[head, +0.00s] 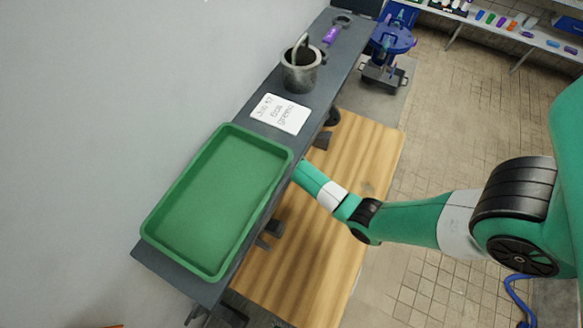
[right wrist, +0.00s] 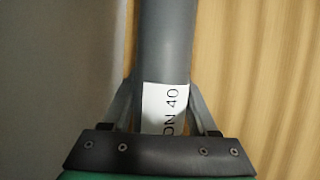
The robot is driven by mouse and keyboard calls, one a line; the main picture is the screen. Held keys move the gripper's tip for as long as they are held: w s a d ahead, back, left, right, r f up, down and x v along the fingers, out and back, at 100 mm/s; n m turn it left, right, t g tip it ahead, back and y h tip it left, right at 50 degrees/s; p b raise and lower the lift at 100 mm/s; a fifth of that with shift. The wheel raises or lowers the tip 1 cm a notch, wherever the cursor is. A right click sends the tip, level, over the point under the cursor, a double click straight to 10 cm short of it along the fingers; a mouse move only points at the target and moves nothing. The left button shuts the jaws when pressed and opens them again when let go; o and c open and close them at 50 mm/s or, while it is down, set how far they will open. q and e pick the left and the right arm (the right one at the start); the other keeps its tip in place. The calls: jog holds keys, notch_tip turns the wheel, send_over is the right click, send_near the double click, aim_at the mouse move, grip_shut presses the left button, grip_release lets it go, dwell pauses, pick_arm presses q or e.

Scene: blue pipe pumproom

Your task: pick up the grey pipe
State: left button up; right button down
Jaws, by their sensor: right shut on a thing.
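The grey pipe (right wrist: 166,45) fills the middle of the right wrist view, running away from the gripper. A white label (right wrist: 165,108) on it reads "DN 40". My right gripper (right wrist: 163,90) is shut on the pipe, one finger on each side of it. In the head view my right arm reaches in from the right, and its end goes out of sight at the edge of the dark shelf. The gripper and the pipe are hidden there. My left gripper is in neither view.
A green tray (head: 283,158), empty, lies on the dark shelf (head: 245,133) along the wall. A white note (head: 280,114) and a metal pot (head: 301,75) stand farther along. A wooden surface (head: 310,265) lies below. Tiled floor is open at right.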

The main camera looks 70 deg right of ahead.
notch_tip(320, 180, up, 4)
jog(key=shift+f+p, duration=0.1)
jog(key=shift+p, duration=0.35)
jog(key=shift+s, duration=0.2)
jog(key=s+a+p, duration=0.2)
jog(key=s+p, duration=0.7)
jog(key=s, duration=1)
jog(key=shift+a+p, duration=0.25)
jog(key=shift+p, duration=0.15)
